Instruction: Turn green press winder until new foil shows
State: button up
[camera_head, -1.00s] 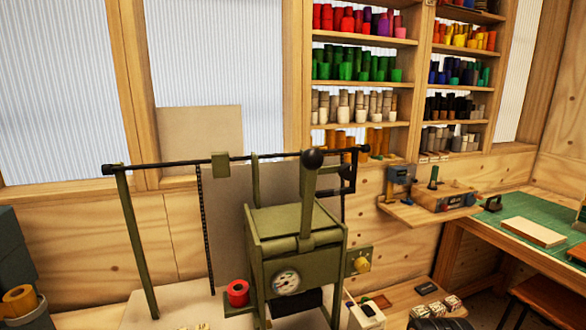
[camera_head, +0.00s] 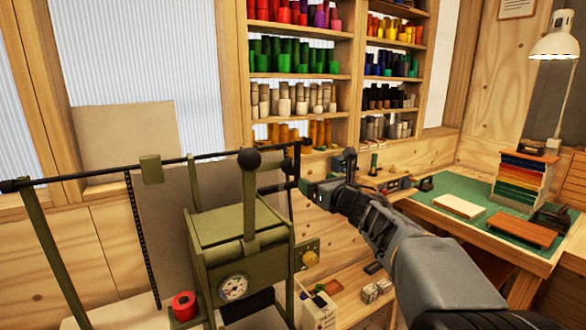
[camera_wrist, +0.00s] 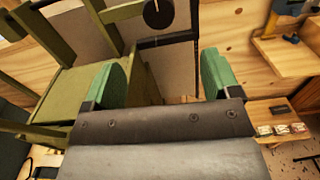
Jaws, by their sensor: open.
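The green press (camera_head: 235,240) stands at the lower left of the head view, with a dial and an upright lever (camera_head: 249,205) topped by a black ball. A brass-coloured knob (camera_head: 310,258) sits on a plate on its right side; I cannot tell if it is the winder. My gripper (camera_head: 325,173) is open and empty, above and to the right of the press, apart from the knob. In the wrist view, the green fingertips (camera_wrist: 162,78) are spread, with the press (camera_wrist: 85,92) behind and left.
A dark bar (camera_head: 110,174) on posts runs behind the press. Shelves of coloured rolls (camera_head: 300,60) hang on the wall. A workbench with a green mat (camera_head: 455,190) stands at the right. A low wooden shelf (camera_head: 345,290) is right of the press.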

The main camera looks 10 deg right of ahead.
aim_at(293, 168)
jog(key=p+x, duration=0.4)
jog(key=x, duration=0.8)
jog(key=shift+w+a+r, duration=0.1)
jog(key=shift+a, duration=0.05)
jog(key=shift+w+a+p, duration=0.2)
jog(key=shift+w+p, duration=0.15)
jog(key=shift+w, duration=0.25)
jog(key=shift+c, duration=0.5)
jog(key=c, duration=0.8)
